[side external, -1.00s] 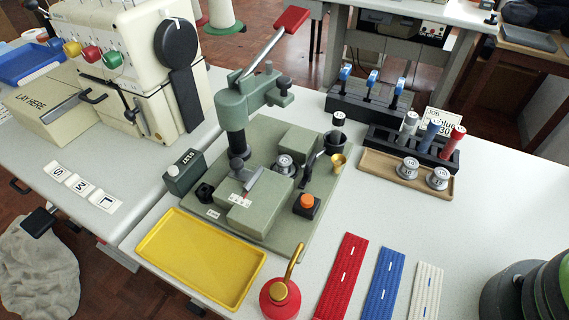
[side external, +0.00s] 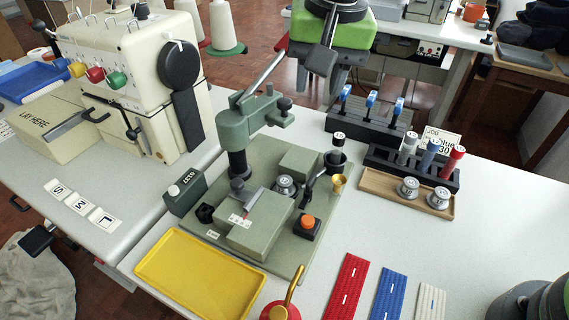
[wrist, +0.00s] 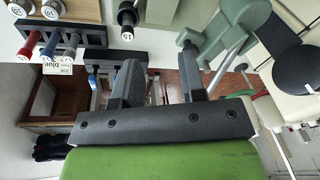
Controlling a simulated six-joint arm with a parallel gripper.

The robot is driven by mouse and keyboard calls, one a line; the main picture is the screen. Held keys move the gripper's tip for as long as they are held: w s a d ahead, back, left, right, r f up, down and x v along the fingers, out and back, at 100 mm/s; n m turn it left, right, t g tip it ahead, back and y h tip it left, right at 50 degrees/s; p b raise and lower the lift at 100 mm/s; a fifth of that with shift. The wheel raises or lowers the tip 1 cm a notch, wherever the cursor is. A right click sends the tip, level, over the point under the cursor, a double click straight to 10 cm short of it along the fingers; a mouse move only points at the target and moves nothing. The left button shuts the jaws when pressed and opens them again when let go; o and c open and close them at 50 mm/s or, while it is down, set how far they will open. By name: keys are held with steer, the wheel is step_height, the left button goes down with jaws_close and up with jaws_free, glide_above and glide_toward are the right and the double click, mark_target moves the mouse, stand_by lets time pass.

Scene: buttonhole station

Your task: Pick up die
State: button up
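Two silver dies (side external: 408,188) (side external: 438,198) with marked tops stand in a wooden tray (side external: 380,205) at the right. Another silver round piece (side external: 286,186) sits on the green press (side external: 262,222). A small black cylinder with a white marked top (side external: 338,139) stands by a black cup behind the press. It also shows at the top of the wrist view (wrist: 127,18). Which piece is the task's die, I cannot tell. My gripper (side external: 322,60) is above and behind the press. In the wrist view its two dark fingers (wrist: 160,65) are apart with nothing between them.
The press's lever arm (side external: 262,75) rises near my gripper. A black rack with grey, blue and red spools (side external: 430,155) and a blue-clipped rack (side external: 370,110) stand behind the wooden tray. A yellow tray (side external: 200,275) and fabric strips (side external: 390,292) lie in front.

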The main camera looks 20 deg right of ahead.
steer(key=a+f+h, duration=0.1)
steer(key=a+f, duration=0.4)
steer(key=f, duration=0.4)
glide_above(284, 180)
steer(key=shift+g, duration=0.4)
step_height(284, 180, down, 4)
steer(key=shift+f, duration=0.25)
step_height(284, 180, down, 6)
steer(key=shift+s+r, duration=0.1)
steer(key=shift+r, duration=0.05)
steer(key=c, duration=0.7)
